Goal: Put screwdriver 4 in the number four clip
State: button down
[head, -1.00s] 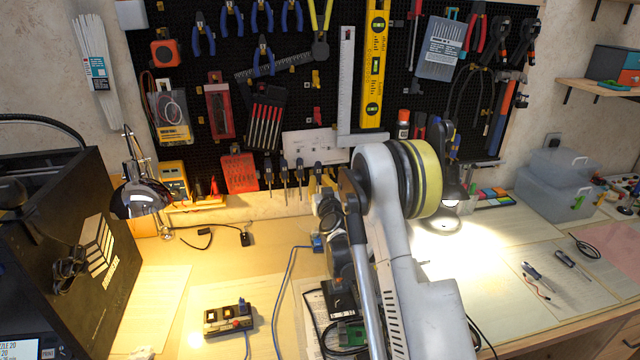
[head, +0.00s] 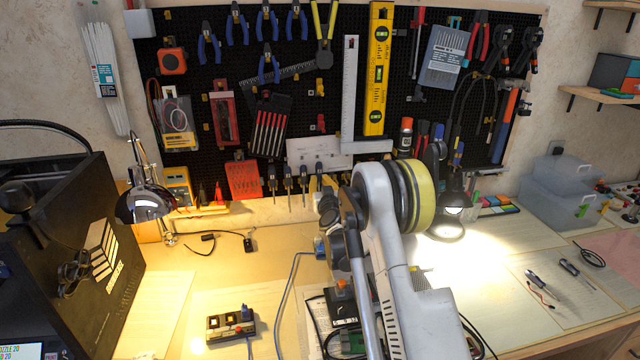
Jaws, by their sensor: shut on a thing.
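A white plate (head: 318,152) is fixed low on the black pegboard. A row of slim tools with dark handles, apparently screwdrivers (head: 288,181), hangs just below it. I cannot read any clip numbers, so I cannot tell which is the number four clip or screwdriver 4. My arm rises from the bottom right to a yellow-banded joint, and its wrist reaches in front of the right end of this row. My gripper's fingers are hidden behind the arm, and I cannot see what is between them. The right end of the row is partly covered too.
A chrome lamp (head: 146,203) and a black printer-like box (head: 60,265) stand at the left. A small switch box (head: 230,324) lies on the desk. Two loose tools (head: 540,284) lie on paper at the right, near clear storage boxes (head: 560,190). A lit lamp stands behind my arm.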

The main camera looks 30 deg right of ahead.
jog(key=shift+f, duration=0.15)
jog(key=c, duration=1.8)
grip_release()
jog(key=shift+c, duration=0.2)
jog(key=o, duration=0.4)
jog(key=shift+w+f, duration=0.15)
jog(key=shift+f, duration=0.05)
